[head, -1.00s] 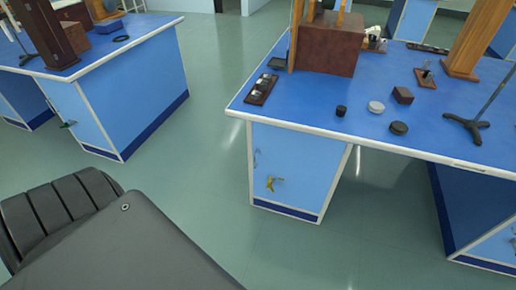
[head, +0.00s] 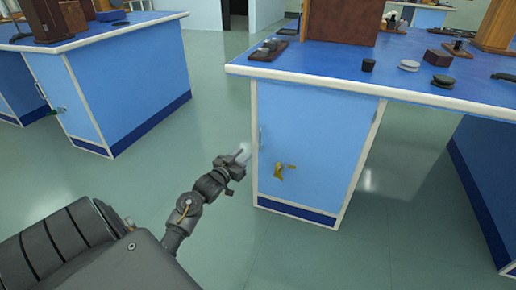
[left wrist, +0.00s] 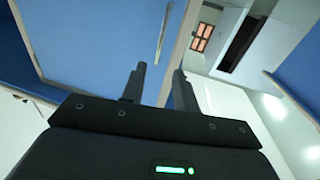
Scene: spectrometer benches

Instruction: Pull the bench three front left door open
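The blue door (head: 320,150) is on the front of the near bench and looks closed. A slim silver handle (head: 261,138) stands upright near its left edge, with a brass key-like fitting (head: 280,171) lower down. My left gripper (head: 241,154) is just left of the door's left edge, near the handle's height. In the left wrist view, my left gripper (left wrist: 157,80) has its fingers apart with nothing held. The handle (left wrist: 163,35) lies beyond the fingertips, apart from them, on the blue door (left wrist: 85,40). My right gripper is not in view.
The bench's white-edged top (head: 330,83) overhangs the door and carries small dark items and a brown box (head: 344,24). Another blue bench (head: 125,80) stands at the left. Green floor (head: 215,70) is clear between the benches.

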